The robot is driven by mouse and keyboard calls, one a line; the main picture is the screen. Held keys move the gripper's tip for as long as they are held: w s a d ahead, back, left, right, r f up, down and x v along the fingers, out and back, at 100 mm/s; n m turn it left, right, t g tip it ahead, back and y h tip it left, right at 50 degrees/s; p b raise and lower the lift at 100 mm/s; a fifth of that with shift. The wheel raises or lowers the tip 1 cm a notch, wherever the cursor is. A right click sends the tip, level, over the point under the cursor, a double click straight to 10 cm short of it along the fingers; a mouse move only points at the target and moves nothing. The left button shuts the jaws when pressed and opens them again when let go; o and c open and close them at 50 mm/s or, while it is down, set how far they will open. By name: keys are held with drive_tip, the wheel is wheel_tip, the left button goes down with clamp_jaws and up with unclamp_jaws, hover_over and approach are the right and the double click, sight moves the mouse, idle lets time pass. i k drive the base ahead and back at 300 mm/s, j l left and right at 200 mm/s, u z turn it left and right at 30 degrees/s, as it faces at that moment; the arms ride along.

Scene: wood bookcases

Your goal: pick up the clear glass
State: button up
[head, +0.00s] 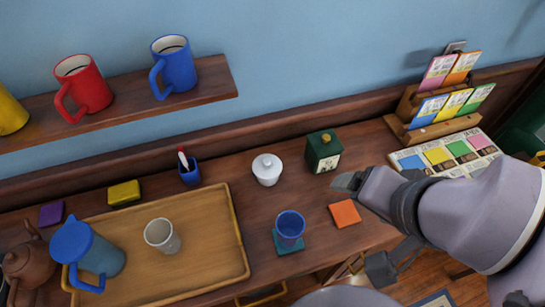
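The clear glass (162,236), a pale see-through tumbler, stands on the left-centre of the wooden tray (232,222). It leans outward in the picture because of the steep camera angle. My gripper (362,225) is at the right, well apart from the glass, with its fingers spread and nothing between them. A blue glass (290,226) stands on a teal coaster (284,248) between the tray and my gripper.
A blue-lidded pitcher (98,252) stands left of the glass. Red (88,86) and blue (176,66) mugs stand on the shelf above.

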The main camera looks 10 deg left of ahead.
sight(159, 233)
drive_tip(key=u, duration=1.7)
